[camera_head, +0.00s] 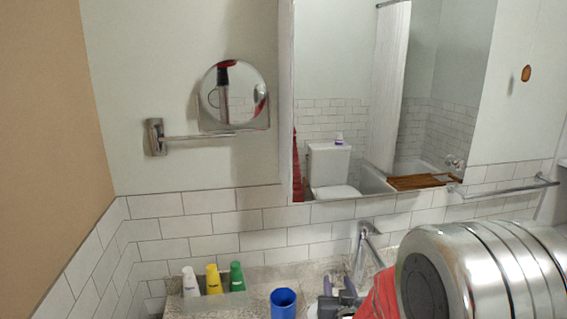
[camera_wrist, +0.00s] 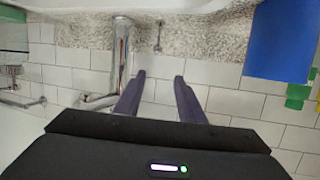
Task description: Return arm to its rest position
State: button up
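My gripper (camera_wrist: 160,88) shows in the wrist view with its two dark purple fingers apart and nothing between them. Its view looks upside down, with the counter at the top. In the head view, my gripper (camera_head: 337,285) is low in the picture, near the counter and the faucet, partly hidden by my silver arm link. A blue cup (camera_head: 283,303) stands on the counter to the left of the gripper; it also shows large at the right of the wrist view (camera_wrist: 282,40), apart from the fingers.
White, yellow (camera_head: 213,279) and green (camera_head: 236,277) bottles stand in a tray at the counter's back left. A chrome faucet (camera_head: 364,246) rises close to my gripper. A mirror (camera_head: 340,90), a round swing-arm mirror (camera_head: 233,95) and a towel rail (camera_head: 505,190) are on the wall.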

jog(key=s+r+g, duration=0.3)
jog(key=s+r, duration=0.1)
jog(key=s, duration=0.6)
jog(key=s+r+g, duration=0.3)
jog(key=s+r, duration=0.1)
jog(key=s, duration=0.7)
jog(key=s+r+g, duration=0.3)
jog(key=s+r, duration=0.1)
jog(key=s, duration=0.7)
jog(key=shift+d+n+y, duration=0.3)
jog(key=shift+d+n, duration=0.1)
jog(key=shift+d, duration=0.05)
